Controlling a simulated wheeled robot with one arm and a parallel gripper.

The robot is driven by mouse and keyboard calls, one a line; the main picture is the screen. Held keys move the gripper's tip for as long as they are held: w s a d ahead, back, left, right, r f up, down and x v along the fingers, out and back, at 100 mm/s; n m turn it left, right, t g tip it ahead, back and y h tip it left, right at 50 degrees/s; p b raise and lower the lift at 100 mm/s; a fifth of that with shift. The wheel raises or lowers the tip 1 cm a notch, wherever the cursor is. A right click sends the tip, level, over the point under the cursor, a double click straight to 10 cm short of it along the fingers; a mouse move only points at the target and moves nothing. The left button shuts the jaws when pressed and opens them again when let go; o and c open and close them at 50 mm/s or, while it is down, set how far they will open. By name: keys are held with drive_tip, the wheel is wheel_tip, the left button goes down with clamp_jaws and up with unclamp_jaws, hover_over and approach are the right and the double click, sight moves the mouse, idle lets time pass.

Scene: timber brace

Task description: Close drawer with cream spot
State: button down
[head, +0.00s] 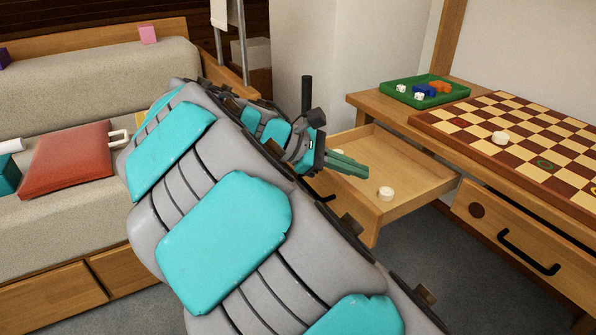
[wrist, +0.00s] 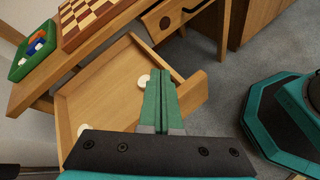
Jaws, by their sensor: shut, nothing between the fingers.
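A wooden drawer (head: 425,183) stands pulled out from the desk, and it also shows in the wrist view (wrist: 105,85). Its front face is mostly hidden behind my arm in the head view and turned away in the wrist view, so I cannot see a cream spot on it. A cream disc (head: 386,193) lies inside, and a second disc (wrist: 83,129) shows in the wrist view. My gripper (head: 366,173) is shut and empty, its green fingers (wrist: 161,76) over the open drawer near its front panel. Contact with the drawer cannot be told.
A closed drawer (head: 520,240) with a dark brown spot and black handle is to the right. A checkered board (head: 530,140) and a green tray (head: 425,92) lie on the desk. A sofa with a red cushion (head: 66,160) stands left. Grey floor is open below the drawer.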

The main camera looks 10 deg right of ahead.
drive_tip(key=w+a+f+n+t+h+b, duration=0.2)
drive_tip(key=w+a+f+n+t+b, duration=0.25)
drive_tip(key=a, duration=0.65)
drive_tip(key=w+a+f+n+t+h+b, duration=0.1)
drive_tip(key=w+a+f+n+t+h, duration=0.15)
drive_tip(key=w+a+n, duration=0.6)
drive_tip(key=w+d+m+b, duration=0.2)
drive_tip(key=w+d, duration=0.1)
drive_tip(key=d, duration=0.8)
drive_tip(key=shift+d+m+b, duration=0.35)
drive_tip(key=shift+m+b, duration=0.05)
drive_tip(key=shift+f, duration=0.1)
drive_tip(key=shift+w+d+p, duration=0.15)
drive_tip(key=shift+d+p, duration=0.3)
drive_tip(key=shift+d, duration=0.05)
drive_tip(key=p, duration=1)
hover_over(374, 154)
drive_tip(key=shift+s+a, duration=0.25)
drive_tip(key=shift+a, duration=0.05)
drive_tip(key=shift+w+d, duration=0.15)
drive_tip(key=shift+d, duration=0.1)
